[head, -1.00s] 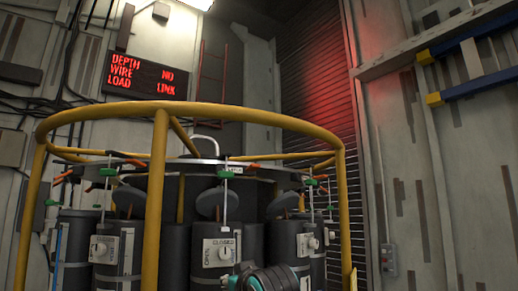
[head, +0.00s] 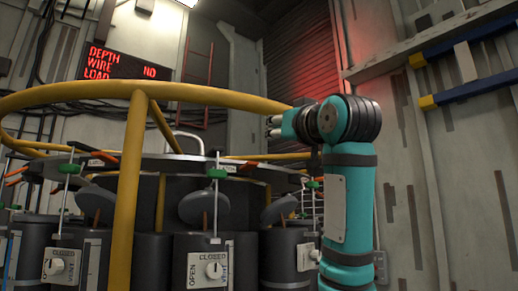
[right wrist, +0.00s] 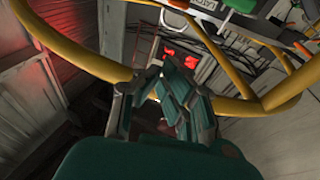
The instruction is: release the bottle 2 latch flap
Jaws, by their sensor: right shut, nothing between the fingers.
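Several dark bottles stand in a ring inside a yellow frame. The front bottle (head: 212,275) has a white OPEN/CLOSED knob panel (head: 214,270). Above the bottles is a round plate (head: 145,168) with green clips (head: 217,173) on rods and orange flaps (head: 104,157) at its rim. I cannot tell which flap belongs to bottle 2. My right gripper (head: 272,126) is shut and empty, beside the right part of the yellow top hoop, apart from the flaps. It also shows in the right wrist view (right wrist: 163,75). My left gripper is not in view.
The yellow hoop (head: 200,93) and its post (head: 130,190) stand between me and the bottles. In the right wrist view the hoop (right wrist: 75,55) curves close around my fingers. A red-lettered sign (head: 118,65) hangs behind. Blue and yellow bars (head: 470,90) project at the right.

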